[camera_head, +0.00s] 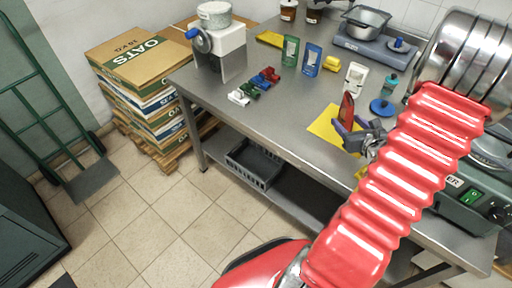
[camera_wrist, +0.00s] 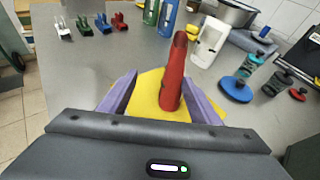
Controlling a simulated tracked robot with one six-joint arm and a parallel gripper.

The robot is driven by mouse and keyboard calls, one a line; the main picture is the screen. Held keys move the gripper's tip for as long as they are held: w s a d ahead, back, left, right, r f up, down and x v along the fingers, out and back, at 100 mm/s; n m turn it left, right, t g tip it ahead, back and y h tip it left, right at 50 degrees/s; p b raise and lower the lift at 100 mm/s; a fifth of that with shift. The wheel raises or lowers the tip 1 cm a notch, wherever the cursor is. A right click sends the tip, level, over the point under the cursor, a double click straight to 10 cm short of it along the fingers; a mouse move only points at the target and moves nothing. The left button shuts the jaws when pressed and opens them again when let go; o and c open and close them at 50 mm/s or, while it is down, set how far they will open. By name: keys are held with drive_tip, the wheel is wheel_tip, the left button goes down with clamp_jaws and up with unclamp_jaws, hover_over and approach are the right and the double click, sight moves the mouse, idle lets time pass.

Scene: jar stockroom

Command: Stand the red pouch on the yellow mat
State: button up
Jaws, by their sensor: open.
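The red pouch (camera_wrist: 173,77) stands upright on the yellow mat (camera_wrist: 148,100) in the wrist view, between the two purple fingers. In the head view the pouch (camera_head: 347,108) shows edge-on above the mat (camera_head: 322,125). My gripper (camera_wrist: 163,92) is open, with a finger on each side of the pouch. A gap shows between the left finger and the pouch; the right finger lies closer, and I cannot tell if it touches. The pouch's lower edge is partly hidden by the gripper in the head view.
A white pouch (camera_head: 354,78), green pouch (camera_head: 290,51) and blue pouch (camera_head: 311,60) stand behind the mat. Small coloured clips (camera_head: 239,97) lie left. Steel table (camera_head: 290,105) is bare left of the mat.

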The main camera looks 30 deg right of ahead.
drive_tip(key=w+a+r+n+y, duration=0.3)
drive_tip(key=w+a+n, duration=0.1)
drive_tip(key=a, duration=0.3)
drive_tip(key=w+a+r+n+y, duration=0.3)
drive_tip(key=a+r+n, duration=0.1)
drive_tip(key=a, duration=0.4)
drive_tip(key=s+a+r+n+g+y, duration=0.1)
drive_tip(key=a+r+n+g+y, duration=0.15)
drive_tip(key=a+n, duration=0.5)
drive_tip(key=s+a+r+n+g+y, duration=0.1)
drive_tip(key=a+r+n+g+y, duration=0.2)
drive_tip(key=a, duration=0.8)
drive_tip(key=s+a+n+g+h, duration=0.2)
drive_tip(key=s+a+n+g, duration=0.1)
drive_tip(key=s+a+n, duration=0.65)
drive_tip(key=s+d+r+n+h, duration=0.1)
drive_tip(key=s+r+n+h, duration=0.3)
drive_tip(key=n, duration=0.7)
drive_tip(key=shift+s+r+t+h, duration=0.25)
drive_tip(key=shift+r+t+h, duration=0.2)
drive_tip(key=shift+r, duration=0.35)
drive_tip(key=shift+c, duration=0.6)
